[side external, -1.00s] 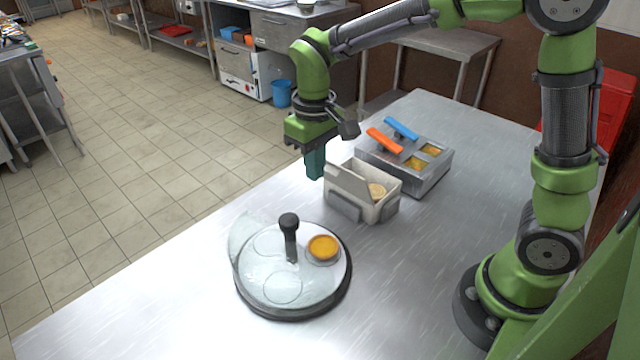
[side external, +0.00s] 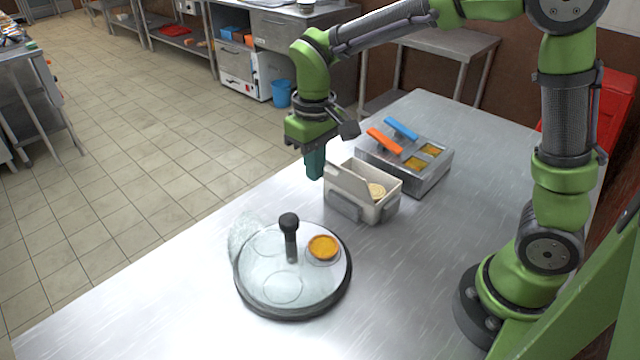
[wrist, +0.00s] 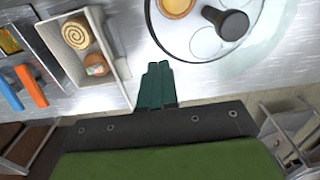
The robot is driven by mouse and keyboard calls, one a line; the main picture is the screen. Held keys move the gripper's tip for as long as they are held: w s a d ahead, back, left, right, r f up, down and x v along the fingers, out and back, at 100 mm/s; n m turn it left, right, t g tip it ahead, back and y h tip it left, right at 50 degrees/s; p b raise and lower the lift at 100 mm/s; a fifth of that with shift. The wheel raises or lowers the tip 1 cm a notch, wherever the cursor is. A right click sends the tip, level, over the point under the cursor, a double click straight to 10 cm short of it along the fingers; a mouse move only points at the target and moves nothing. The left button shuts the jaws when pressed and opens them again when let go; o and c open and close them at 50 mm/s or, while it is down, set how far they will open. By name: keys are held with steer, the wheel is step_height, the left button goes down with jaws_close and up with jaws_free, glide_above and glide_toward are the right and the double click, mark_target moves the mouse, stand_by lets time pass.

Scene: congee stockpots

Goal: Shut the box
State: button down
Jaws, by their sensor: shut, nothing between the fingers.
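A round beige item (side external: 376,191) lies inside. In the wrist view the box (wrist: 121,71) is at upper left, holding a spiral roll (wrist: 77,33) and a brown round item (wrist: 96,64). My gripper (side external: 315,176) has dark green fingers and is shut and empty. It hangs just left of the lid, apart from it as far as I can tell. In the wrist view its fingertips (wrist: 158,68) point between box and round tray.
A round tray with a clear cover (side external: 283,289) and black knob (side external: 289,222) stands in front, holding an orange dish (side external: 323,247). A metal container (side external: 433,181) with orange and blue handles stands behind the box. The table's right side is clear.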

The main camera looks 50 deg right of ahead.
steer(key=shift+f, duration=0.1)
steer(key=shift+f, duration=2.1)
steer(key=shift+d, duration=0.15)
glide_toward(344, 184)
steer(key=shift+w+d+f, duration=0.15)
steer(key=shift+d+f, duration=0.05)
steer(key=shift+f, duration=1.1)
steer(key=shift+w+d+f, duration=0.1)
steer(key=shift+d+f, duration=0.1)
steer(key=shift+f, duration=1.05)
steer(key=shift+r, duration=0.1)
step_height(344, 184, up, 7)
